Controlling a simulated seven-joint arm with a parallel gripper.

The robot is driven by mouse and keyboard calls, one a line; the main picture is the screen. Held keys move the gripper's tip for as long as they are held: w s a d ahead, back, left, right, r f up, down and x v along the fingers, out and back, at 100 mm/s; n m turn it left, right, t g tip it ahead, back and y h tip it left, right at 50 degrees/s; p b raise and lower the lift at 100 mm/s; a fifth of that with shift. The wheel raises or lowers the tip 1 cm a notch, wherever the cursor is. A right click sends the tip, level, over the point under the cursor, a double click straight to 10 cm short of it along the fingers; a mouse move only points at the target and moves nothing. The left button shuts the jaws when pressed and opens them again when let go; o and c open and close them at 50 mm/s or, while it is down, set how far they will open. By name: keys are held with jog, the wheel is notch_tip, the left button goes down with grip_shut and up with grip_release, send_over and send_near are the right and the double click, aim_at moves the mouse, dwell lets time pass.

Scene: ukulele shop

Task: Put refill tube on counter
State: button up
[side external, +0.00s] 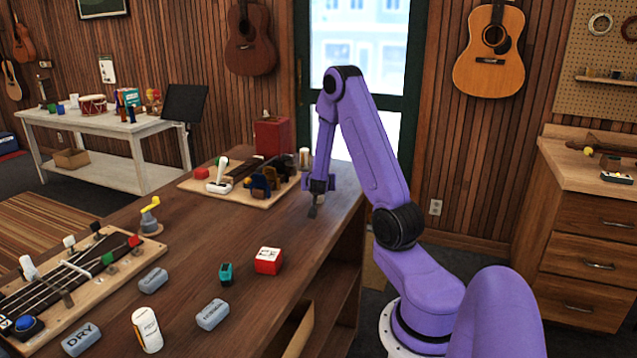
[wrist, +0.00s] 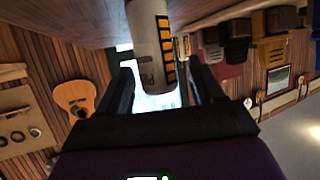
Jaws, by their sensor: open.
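A white refill tube with an orange-and-black label (wrist: 150,45) stands ahead of my gripper (wrist: 155,95) in the wrist view, which appears upside down. It lines up between the two spread fingers, and I see no clear contact. In the side view, what appears to be the same tube (side external: 305,158) is beyond my gripper (side external: 312,211), near the bench's far right. My gripper is open and low over the bench there. A similar white tube (side external: 146,330) is at the near left. A wooden counter (side external: 575,166) with drawers is at the right.
A parts board (side external: 262,199) with cups, a red block and a white tool lies left of my gripper. A red box (side external: 271,137) stands behind it. Grey blocks (side external: 212,314), a red-white box (side external: 268,261) and a guitar-neck jig (side external: 75,275) occupy the near bench.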

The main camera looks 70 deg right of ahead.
jog(key=shift+v, duration=4.95)
jog(key=w+a+n+t+y, duration=0.2)
jog(key=w+a+n+y, duration=0.15)
jog(key=a, duration=0.45)
jog(key=w+a+n+t+y, duration=0.2)
jog(key=w+a+y, duration=0.2)
jog(key=a, duration=0.4)
jog(key=s+a+n+y, duration=0.1)
jog(key=a+n+y, duration=0.45)
jog(key=a, duration=0.75)
jog(key=s+a+n+g+y, duration=0.45)
jog(key=s+a+n, duration=0.25)
jog(key=s+a, duration=0.45)
jog(key=s+d+r+n+g+h, duration=0.1)
jog(key=s+n+g+h, duration=0.3)
jog(key=s+n, duration=0.4)
jog(key=s+d, duration=0.1)
jog(key=s, duration=0.4)
jog(key=shift+d+h, duration=0.3)
jog(key=shift+h, duration=0.05)
